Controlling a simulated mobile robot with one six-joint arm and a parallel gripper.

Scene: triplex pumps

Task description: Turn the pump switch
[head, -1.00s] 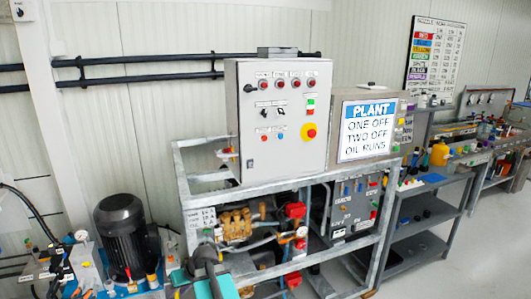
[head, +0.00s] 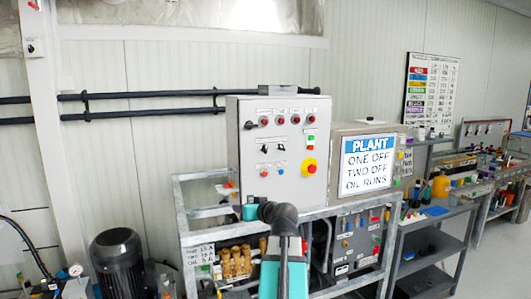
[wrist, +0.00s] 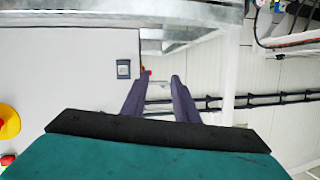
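The grey control box (head: 241,160) stands on a metal frame in the head view. Its front carries two black rotary switches (head: 288,147), red lamps above them, and a red and yellow stop button (head: 309,167). I cannot tell which switch is the pump's. In the wrist view, the box face (wrist: 60,55) appears upside down, with a small square lock (wrist: 123,69) near its edge and the stop button (wrist: 8,122) at left. The rotary switches do not show there. My gripper (wrist: 160,82) has two dark fingers apart, empty, near that edge. Its fingers are unclear in the head view.
The PLANT sign (head: 367,162) hangs on a second box to the right. A black motor (head: 118,262) stands low at left, and brass pump parts (head: 235,260) sit inside the frame. Pipes (head: 145,105) run along the wall. Grey shelves (head: 440,245) stand at right.

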